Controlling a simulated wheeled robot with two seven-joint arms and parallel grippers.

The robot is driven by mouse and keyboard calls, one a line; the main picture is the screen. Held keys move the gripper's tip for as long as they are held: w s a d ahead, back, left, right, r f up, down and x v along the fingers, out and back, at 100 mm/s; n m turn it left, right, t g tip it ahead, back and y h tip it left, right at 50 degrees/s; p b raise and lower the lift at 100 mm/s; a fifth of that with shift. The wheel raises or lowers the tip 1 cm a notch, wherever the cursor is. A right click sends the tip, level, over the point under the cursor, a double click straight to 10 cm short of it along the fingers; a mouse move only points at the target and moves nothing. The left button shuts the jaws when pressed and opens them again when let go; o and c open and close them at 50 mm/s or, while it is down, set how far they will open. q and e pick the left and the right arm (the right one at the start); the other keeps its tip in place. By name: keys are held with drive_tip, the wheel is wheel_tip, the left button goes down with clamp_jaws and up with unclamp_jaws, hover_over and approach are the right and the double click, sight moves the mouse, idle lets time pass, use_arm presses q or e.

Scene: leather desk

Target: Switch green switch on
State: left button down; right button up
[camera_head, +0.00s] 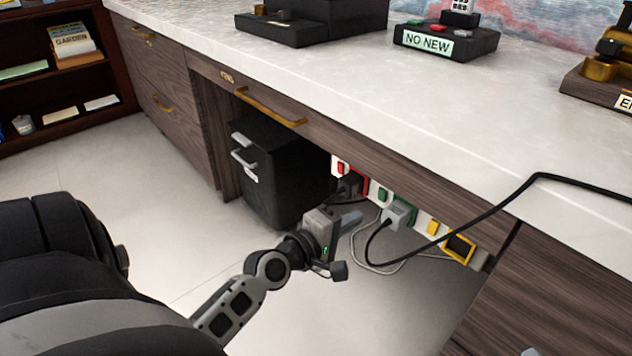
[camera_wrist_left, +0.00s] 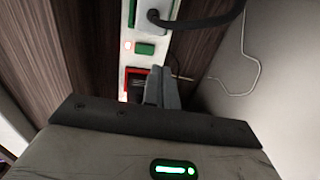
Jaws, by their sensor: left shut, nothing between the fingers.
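The green switch (camera_head: 382,194) sits on a white power strip (camera_head: 422,222) fixed under the desk's edge, between a red switch (camera_head: 341,168) and a grey plug (camera_head: 399,214). In the left wrist view the green switch (camera_wrist_left: 145,49) shows as a small rectangle on the strip (camera_wrist_left: 138,62), with a small reddish light beside it. My left gripper (camera_head: 352,217) is shut and empty, just in front of the strip. Its fingers (camera_wrist_left: 161,87) look apart from the green switch in the wrist view, toward the red-framed socket (camera_wrist_left: 133,77). My right gripper is out of view.
A yellow switch (camera_head: 433,227) and yellow-framed socket (camera_head: 459,247) are farther right on the strip. Black cables (camera_head: 369,246) hang there. A black cabinet (camera_head: 275,170) stands under the desk. The desktop (camera_head: 350,85) overhangs the strip. Floor space is open at left.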

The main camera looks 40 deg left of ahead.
use_arm(q)
drive_tip(key=s+f+b, duration=0.1)
drive_tip(key=s, duration=0.7)
drive_tip(key=shift+a, duration=0.4)
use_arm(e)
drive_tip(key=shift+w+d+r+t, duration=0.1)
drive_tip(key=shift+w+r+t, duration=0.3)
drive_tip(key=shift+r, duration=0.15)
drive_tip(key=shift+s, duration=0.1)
